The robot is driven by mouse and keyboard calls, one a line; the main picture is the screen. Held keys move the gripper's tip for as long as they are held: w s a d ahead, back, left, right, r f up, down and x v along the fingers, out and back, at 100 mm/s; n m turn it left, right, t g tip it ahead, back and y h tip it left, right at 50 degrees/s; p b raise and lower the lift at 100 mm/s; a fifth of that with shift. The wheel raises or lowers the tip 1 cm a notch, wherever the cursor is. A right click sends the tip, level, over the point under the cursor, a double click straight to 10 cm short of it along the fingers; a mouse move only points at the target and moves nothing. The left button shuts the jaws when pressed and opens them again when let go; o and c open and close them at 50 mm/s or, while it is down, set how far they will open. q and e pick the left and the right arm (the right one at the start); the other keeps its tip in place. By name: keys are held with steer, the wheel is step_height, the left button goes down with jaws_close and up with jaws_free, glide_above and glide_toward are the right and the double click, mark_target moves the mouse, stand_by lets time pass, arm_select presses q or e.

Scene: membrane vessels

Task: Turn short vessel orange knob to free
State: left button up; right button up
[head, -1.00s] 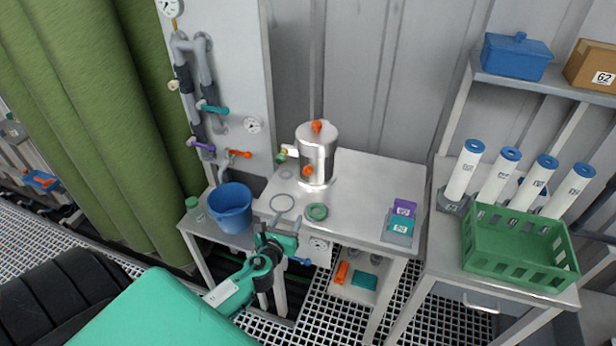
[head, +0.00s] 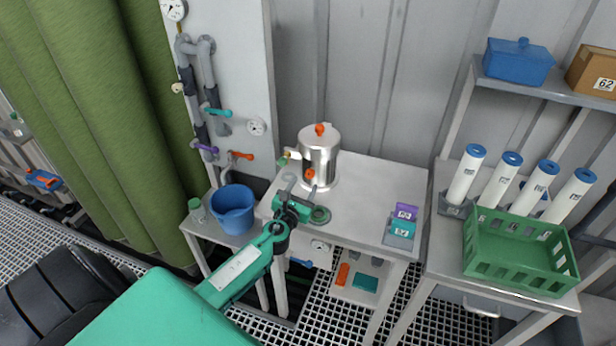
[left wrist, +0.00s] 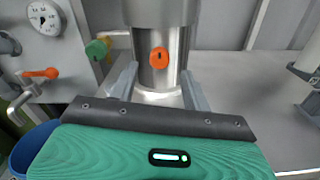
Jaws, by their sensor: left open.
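The short steel vessel (head: 320,158) stands on the grey table, with an orange knob (head: 310,173) low on its front and another orange knob (head: 320,129) on its lid. In the left wrist view the front knob (left wrist: 158,57) shows a dark mark, nearly upright, on its face. My left gripper (head: 300,183) is open in front of the vessel. In the left wrist view its two fingers (left wrist: 160,85) stand apart, to either side of and a little below the knob, not touching it. My right gripper is not in view.
A green-knobbed side fitting (left wrist: 97,48) sticks out left of the vessel. A blue bucket (head: 233,210) stands at left. Purple and teal boxes (head: 402,228) sit at the table's right; the middle right is clear.

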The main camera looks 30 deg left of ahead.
mark_target(309, 176)
arm_select(q)
steer(key=shift+x, duration=2.4)
steer(key=shift+c, duration=0.4)
steer(key=c, duration=0.9)
